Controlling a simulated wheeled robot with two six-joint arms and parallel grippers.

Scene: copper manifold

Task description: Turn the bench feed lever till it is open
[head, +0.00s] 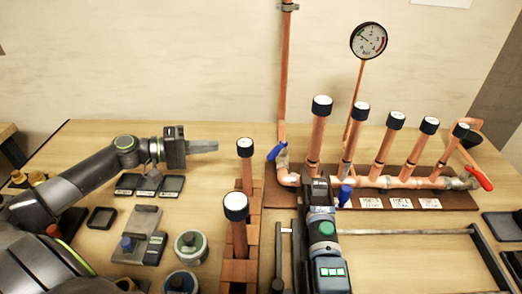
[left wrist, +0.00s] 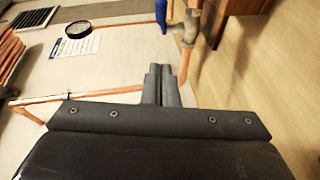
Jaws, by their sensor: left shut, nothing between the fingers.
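A blue lever (head: 277,151) sits on a valve at the left end of the copper manifold (head: 375,182), by the foot of the wall pipe. It is tilted, and looks like the feed lever. A blue lever (left wrist: 161,16) and metal valve also show at the top of the left wrist view. A second blue handle (head: 345,194) stands at the manifold's front; a red lever (head: 480,178) slants at its right end. My left gripper (head: 212,146) is shut and empty, left of the first blue lever and apart from it. Its fingers (left wrist: 163,85) are together in the wrist view.
Black-capped copper stubs (head: 236,207) stand in front of the left gripper's right side. A pressure gauge (head: 369,41) rises behind. Small black trays (head: 147,186) and round tins (head: 191,244) lie below my left arm.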

